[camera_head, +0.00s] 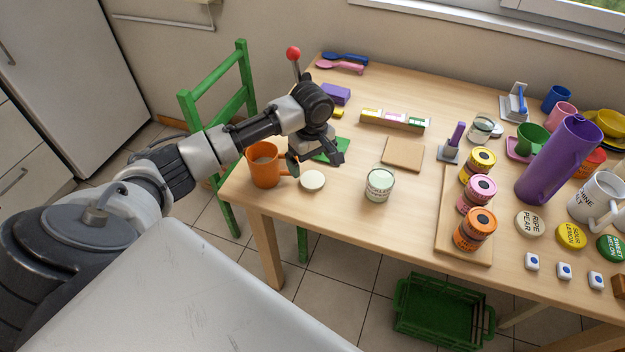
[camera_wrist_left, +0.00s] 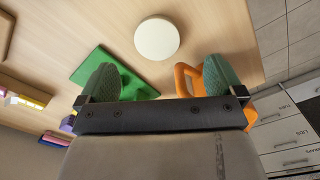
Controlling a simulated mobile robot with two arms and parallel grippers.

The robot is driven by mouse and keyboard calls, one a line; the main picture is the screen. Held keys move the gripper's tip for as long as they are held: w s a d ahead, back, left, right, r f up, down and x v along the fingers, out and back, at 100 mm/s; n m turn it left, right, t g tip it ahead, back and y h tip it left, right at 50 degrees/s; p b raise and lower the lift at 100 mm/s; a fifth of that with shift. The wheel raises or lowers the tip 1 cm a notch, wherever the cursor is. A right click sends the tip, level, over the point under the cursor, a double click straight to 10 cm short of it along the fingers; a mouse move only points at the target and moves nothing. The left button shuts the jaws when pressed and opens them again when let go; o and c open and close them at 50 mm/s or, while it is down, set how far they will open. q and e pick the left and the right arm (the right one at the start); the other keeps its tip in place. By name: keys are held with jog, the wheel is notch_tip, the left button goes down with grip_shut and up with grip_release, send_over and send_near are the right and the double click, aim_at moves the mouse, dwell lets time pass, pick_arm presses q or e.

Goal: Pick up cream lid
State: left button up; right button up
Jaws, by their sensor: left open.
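The cream lid (camera_head: 312,180) is a round, pale disc lying flat on the wooden table, near its left front edge. It also shows in the left wrist view (camera_wrist_left: 157,39), beyond my fingertips and roughly centred between them. My left gripper (camera_head: 315,161) is open and empty, above the table just behind the lid. Its two green-padded fingers are spread wide in the left wrist view (camera_wrist_left: 161,78). My right gripper is in neither view.
An orange mug (camera_head: 264,166) stands close to the lid's left, its handle beside one finger. A green mat (camera_head: 331,151) lies under the other finger. A glass jar (camera_head: 379,186) stands to the lid's right. A green chair (camera_head: 243,93) is by the table's left side.

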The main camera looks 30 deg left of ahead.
aim_at(313, 180)
pick_arm(q)
jog(key=f, duration=0.7)
jog(key=shift+w+d, duration=0.15)
jog(key=shift+w, duration=0.05)
jog(key=shift+r, duration=0.1)
jog(key=c, duration=1)
notch_tip(313, 180, up, 4)
jog(key=shift+r, duration=0.2)
jog(key=w+d+r, duration=0.1)
jog(key=d+r, duration=0.5)
jog(key=d, duration=0.5)
jog(key=shift+d+r, duration=0.3)
jog(key=shift+d, duration=0.05)
